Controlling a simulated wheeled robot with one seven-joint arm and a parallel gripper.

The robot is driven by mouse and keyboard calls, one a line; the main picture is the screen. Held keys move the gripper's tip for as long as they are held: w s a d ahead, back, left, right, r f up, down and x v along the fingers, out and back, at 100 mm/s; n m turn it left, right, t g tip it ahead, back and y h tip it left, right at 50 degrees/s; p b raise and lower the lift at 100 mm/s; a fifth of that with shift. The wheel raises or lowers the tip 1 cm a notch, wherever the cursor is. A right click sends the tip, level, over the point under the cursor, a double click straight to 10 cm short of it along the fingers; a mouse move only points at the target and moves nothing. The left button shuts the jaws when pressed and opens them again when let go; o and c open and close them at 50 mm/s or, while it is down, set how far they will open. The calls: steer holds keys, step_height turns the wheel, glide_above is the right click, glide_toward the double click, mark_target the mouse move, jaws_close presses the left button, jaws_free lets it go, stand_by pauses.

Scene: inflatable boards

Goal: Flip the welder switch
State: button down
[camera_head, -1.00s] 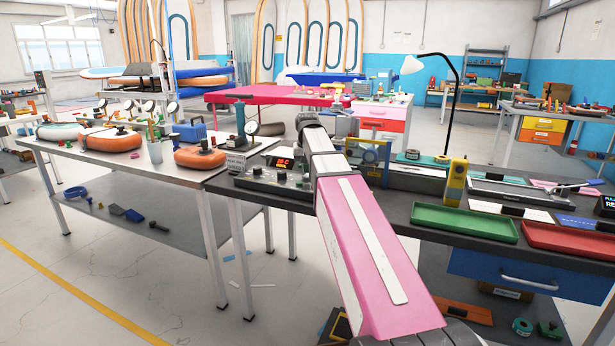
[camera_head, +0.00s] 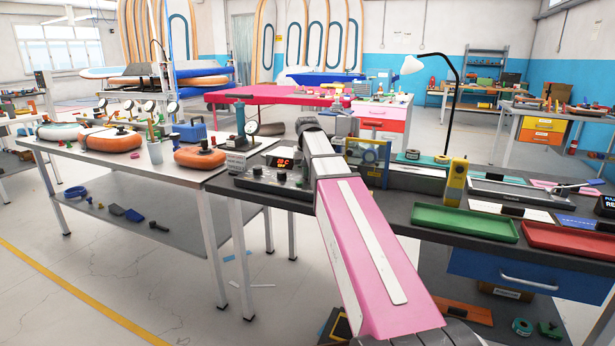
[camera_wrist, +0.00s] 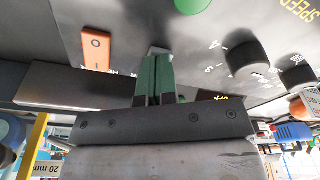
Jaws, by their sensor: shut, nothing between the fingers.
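The welder's dark control panel (camera_head: 262,181) stands on the black bench in the head view, left of my pink and white arm. In the wrist view an orange rocker switch (camera_wrist: 96,49) with white marks sits on the panel, left of my gripper. My gripper (camera_wrist: 158,58) has green fingers, shut and empty, pointing at the panel. The fingertips are to the right of the switch, with a gap in the picture; whether they touch the panel cannot be told. In the head view my gripper is not clearly visible.
A black knob (camera_wrist: 247,55) lies right of my fingers, with another beyond it. A green button (camera_wrist: 190,4) is at the top edge. In the head view a lit display (camera_head: 282,162) sits on the welder. A yellow device (camera_head: 456,182) and a green tray (camera_head: 464,223) are to the right.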

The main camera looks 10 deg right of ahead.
steer(key=shift+f, duration=0.15)
steer(key=shift+r, duration=3.55)
